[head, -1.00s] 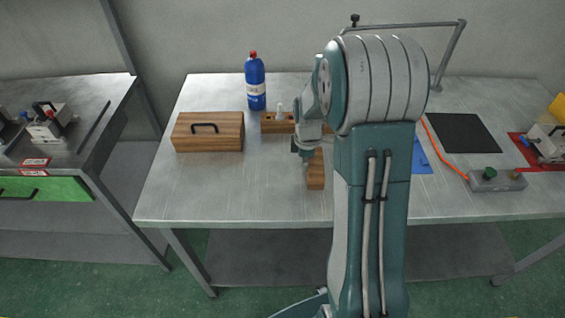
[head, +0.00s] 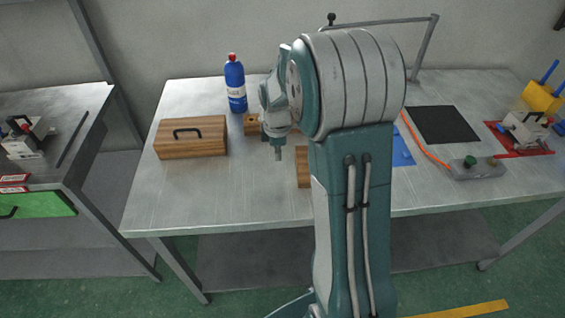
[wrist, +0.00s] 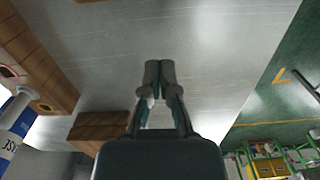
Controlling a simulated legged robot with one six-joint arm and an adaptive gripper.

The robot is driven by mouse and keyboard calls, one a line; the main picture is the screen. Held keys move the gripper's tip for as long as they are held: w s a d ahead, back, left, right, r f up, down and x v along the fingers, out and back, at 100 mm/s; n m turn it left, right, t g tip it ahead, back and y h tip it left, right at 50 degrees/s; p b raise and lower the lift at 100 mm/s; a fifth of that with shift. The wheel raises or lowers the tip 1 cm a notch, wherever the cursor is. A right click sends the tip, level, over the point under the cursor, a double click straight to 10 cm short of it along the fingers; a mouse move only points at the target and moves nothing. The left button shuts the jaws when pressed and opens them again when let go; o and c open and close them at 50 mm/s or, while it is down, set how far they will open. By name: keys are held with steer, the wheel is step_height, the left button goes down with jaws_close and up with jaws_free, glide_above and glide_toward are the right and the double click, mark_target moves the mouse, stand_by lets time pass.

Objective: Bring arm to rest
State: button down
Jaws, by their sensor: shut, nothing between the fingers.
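My gripper (head: 278,153) hangs above the metal table (head: 235,205) in the head view, pointing down, between the wooden box and my arm's upright link. In the wrist view my gripper (wrist: 160,68) shows with its two fingertips together and nothing between them. The table's bare surface (wrist: 215,60) lies beyond the fingertips. My raised arm hides part of the table's middle in the head view.
A wooden box (head: 191,138) with a black handle and a blue bottle (head: 235,84) stand at the left. Wooden blocks (head: 303,168) sit near my arm. A black mat (head: 443,125), a grey control box (head: 477,168) and a yellow holder (head: 541,97) lie right. The table's front left is clear.

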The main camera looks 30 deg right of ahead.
steer(key=s+a+r+m+t, duration=0.1)
steer(key=s+a+r+m, duration=0.25)
steer(key=r, duration=0.35)
steer(key=s+a+r+m+t, duration=0.1)
steer(key=s+a+r+m, duration=0.1)
steer(key=s+r, duration=0.45)
steer(key=s+a+r+m+t, duration=0.1)
steer(key=s+a+r+m, duration=0.1)
steer(key=s, duration=0.4)
steer(key=s+a+r+m+t, duration=0.2)
steer(key=s+a+m, duration=0.1)
steer(key=s+m, duration=0.2)
steer(key=shift+s+a+r+t, duration=0.15)
steer(key=shift+s+a+t, duration=0.15)
steer(key=shift+s, duration=0.15)
steer(key=shift+d+m, duration=0.15)
steer(key=shift+m, duration=0.2)
